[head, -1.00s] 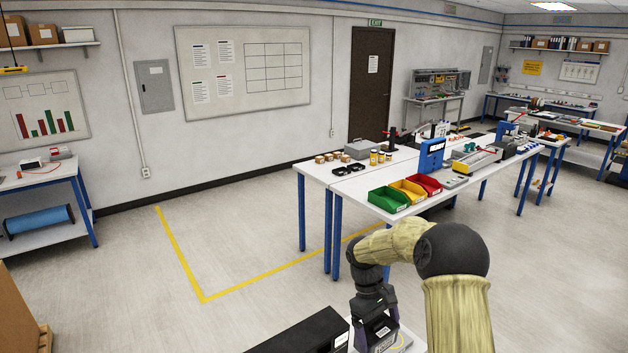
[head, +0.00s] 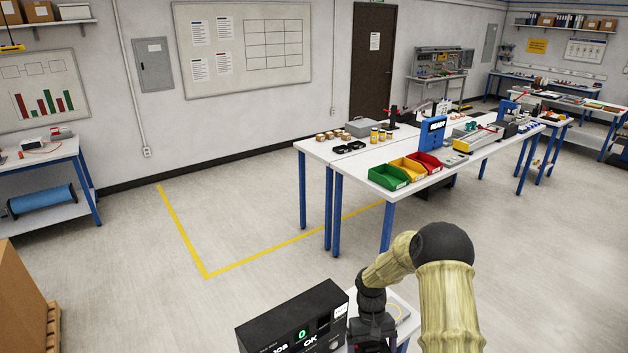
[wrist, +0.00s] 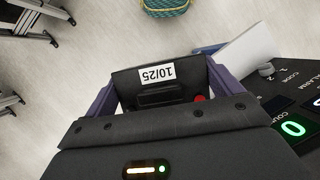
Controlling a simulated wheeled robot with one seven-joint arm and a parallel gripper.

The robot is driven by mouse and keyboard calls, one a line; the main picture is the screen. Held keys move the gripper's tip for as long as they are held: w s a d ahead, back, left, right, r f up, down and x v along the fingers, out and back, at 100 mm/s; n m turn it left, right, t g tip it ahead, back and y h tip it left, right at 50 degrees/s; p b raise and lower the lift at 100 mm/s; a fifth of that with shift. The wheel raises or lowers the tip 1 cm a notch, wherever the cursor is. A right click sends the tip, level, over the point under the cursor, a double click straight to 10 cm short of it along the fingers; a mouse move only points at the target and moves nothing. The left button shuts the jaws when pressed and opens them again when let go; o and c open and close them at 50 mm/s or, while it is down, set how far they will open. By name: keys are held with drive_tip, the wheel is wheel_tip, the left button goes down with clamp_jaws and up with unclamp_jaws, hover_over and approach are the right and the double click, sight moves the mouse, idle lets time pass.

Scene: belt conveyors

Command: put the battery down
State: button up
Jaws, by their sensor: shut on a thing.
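The battery (wrist: 125,86) is a black block with a white "10/25" label and a red spot, seen in the wrist view. My gripper (wrist: 160,98) is shut on it, with a purple finger on each side. In the head view my gripper is at the bottom edge, and the battery there is mostly hidden or cut off. It is over or beside a small white table (head: 402,306), close to the right side of a black box. I cannot tell whether the battery touches a surface.
The black box (head: 296,312) has a green "0" and an "OK" display; its panel (wrist: 291,128) is close on the right in the wrist view. A long white workbench (head: 345,160) with green (head: 388,178), yellow and red bins stands beyond. Open floor lies to the left.

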wheel_tip(320, 180, down, 26)
drive_tip(key=s+m+b, duration=0.1)
drive_tip(key=s+b, duration=0.1)
drive_tip(key=b, duration=2)
drive_tip(key=shift+d+m+y, duration=0.15)
drive_tip(key=shift+m+y, duration=0.15)
drive_tip(key=shift+m, duration=0.1)
drive_tip(key=shift+s+r, duration=0.1)
drive_tip(key=shift+d, duration=0.1)
